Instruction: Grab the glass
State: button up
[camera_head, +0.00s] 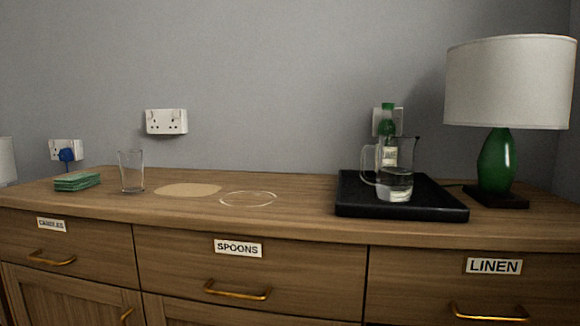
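A clear, empty-looking drinking glass (131,172) stands upright on the left part of the wooden sideboard top (300,205). It is just right of a stack of green cloths or coasters, with a small gap between them. A clear glass jug (396,182) with some liquid stands on the black tray to the right. My gripper is not in view.
A green bottle (388,120) stands behind the jug on the black tray (440,205). A lamp (497,160) is at the right. Green stack (77,181) is left. A flat tan disc (188,190) and a pale ring (248,199) lie between glass and tray.

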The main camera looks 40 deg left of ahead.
aim_at(130, 162)
jog(key=i+u, duration=0.1)
jog(key=u, duration=2.5)
